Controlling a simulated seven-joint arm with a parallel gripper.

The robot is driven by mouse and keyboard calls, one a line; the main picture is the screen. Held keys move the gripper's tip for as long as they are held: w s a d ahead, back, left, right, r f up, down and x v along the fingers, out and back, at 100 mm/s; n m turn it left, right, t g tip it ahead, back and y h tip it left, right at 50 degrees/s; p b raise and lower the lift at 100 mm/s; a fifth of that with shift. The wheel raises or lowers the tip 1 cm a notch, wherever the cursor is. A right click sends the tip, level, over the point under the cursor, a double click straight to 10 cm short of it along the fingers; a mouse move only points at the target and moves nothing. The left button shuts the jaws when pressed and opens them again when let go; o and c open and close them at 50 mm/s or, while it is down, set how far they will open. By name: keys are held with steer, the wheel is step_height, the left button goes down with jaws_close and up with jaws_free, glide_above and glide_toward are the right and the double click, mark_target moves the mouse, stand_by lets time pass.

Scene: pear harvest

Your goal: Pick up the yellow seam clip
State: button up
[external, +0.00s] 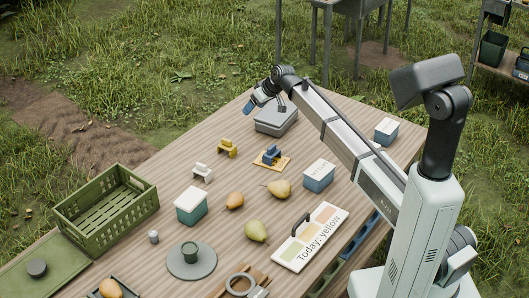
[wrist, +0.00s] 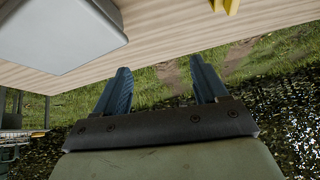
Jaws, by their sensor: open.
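The yellow seam clip (external: 226,147) stands on the wooden table, left of the middle in the external view. A yellow piece (wrist: 228,5), probably this clip, is cut off at the top edge of the wrist view. My gripper (external: 250,106) is in the air near the table's far edge, beside the grey case and apart from the clip. In the wrist view my gripper (wrist: 160,70) has its two blue fingers spread, with nothing between them. A white clip (external: 203,172) and a blue clip (external: 271,155) on a small yellow board are near the yellow one.
The grey case (external: 276,120) is beside my gripper; it also shows in the wrist view (wrist: 60,35). Bare wood surrounds the yellow clip.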

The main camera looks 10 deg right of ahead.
steer(key=n+g+h, duration=0.2)
glide_toward(227, 139)
steer(key=r, duration=0.2)
steer(key=x, duration=0.8)
steer(key=shift+s+a+f, duration=0.1)
steer(key=shift+a+f, duration=0.05)
steer(key=shift+a, duration=0.15)
steer(key=shift+f, duration=0.8)
steer(key=x, duration=0.4)
steer(key=shift+d, duration=0.2)
steer(key=shift+c, duration=0.2)
steer(key=c, duration=1.1)
